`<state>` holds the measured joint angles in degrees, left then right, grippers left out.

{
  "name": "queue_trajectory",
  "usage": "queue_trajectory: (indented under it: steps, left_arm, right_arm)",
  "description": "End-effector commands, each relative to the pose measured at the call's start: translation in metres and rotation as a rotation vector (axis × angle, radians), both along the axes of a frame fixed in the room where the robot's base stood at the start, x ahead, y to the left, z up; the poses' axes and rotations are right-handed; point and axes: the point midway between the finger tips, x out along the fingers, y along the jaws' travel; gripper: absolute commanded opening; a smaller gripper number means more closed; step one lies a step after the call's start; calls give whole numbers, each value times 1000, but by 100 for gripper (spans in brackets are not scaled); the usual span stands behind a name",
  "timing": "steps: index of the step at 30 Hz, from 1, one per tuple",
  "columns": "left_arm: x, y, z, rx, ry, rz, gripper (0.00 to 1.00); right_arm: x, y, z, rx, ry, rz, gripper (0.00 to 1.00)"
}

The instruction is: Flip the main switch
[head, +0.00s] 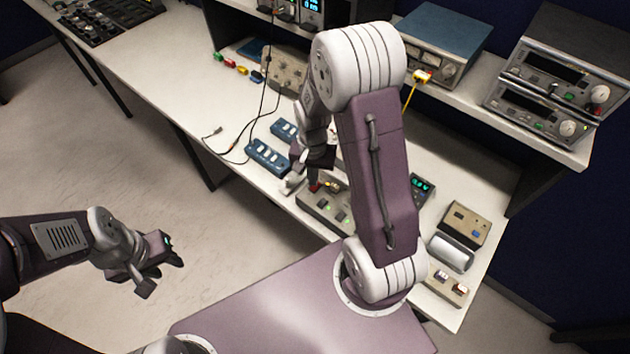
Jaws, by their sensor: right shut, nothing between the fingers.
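A grey control box (343,222) with small green lights and a red part (315,187) on its top lies on the bench in the middle of the view. I cannot tell for certain whether the red part is the main switch. My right gripper (313,178) points down over the box, close to the red part. It is shut with nothing in it; I cannot tell whether it touches the box. My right arm hides part of the box and bench. My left gripper (160,262) hangs over the floor at the left, away from the bench; its jaw opening is unclear.
Blue multi-switch blocks (268,157) and dark cables (232,160) lie left of the box. A small green-lit meter (422,187), a white roll (450,252) and a small module (447,287) stand right. Instruments (545,110) fill the shelf. The bench's left stretch is mostly clear.

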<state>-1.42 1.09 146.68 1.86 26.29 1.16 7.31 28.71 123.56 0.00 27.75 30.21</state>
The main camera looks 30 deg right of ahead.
Motion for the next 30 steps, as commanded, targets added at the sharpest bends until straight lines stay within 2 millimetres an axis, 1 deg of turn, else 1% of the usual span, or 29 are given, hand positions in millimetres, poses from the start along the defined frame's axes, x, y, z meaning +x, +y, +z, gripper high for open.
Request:
queue_trajectory:
  steps: [1,12,27,29,30]
  left_arm:
    - [0,0,10,0,0,0,36]
    - [0,0,43,0,0,0,36]
    - [0,0,41,0,0,0,36]
    - [0,0,36,0,0,0,36]
    - [0,0,30,0,0,0,36]
  right_arm:
    - [0,0,10,0,0,0,0]
    - [0,0,45,-1,-1,0,0]
    - [0,0,43,0,0,0,0]
    - [2,2,40,-1,-6,8,0]
    - [8,6,42,-4,-33,21,0]
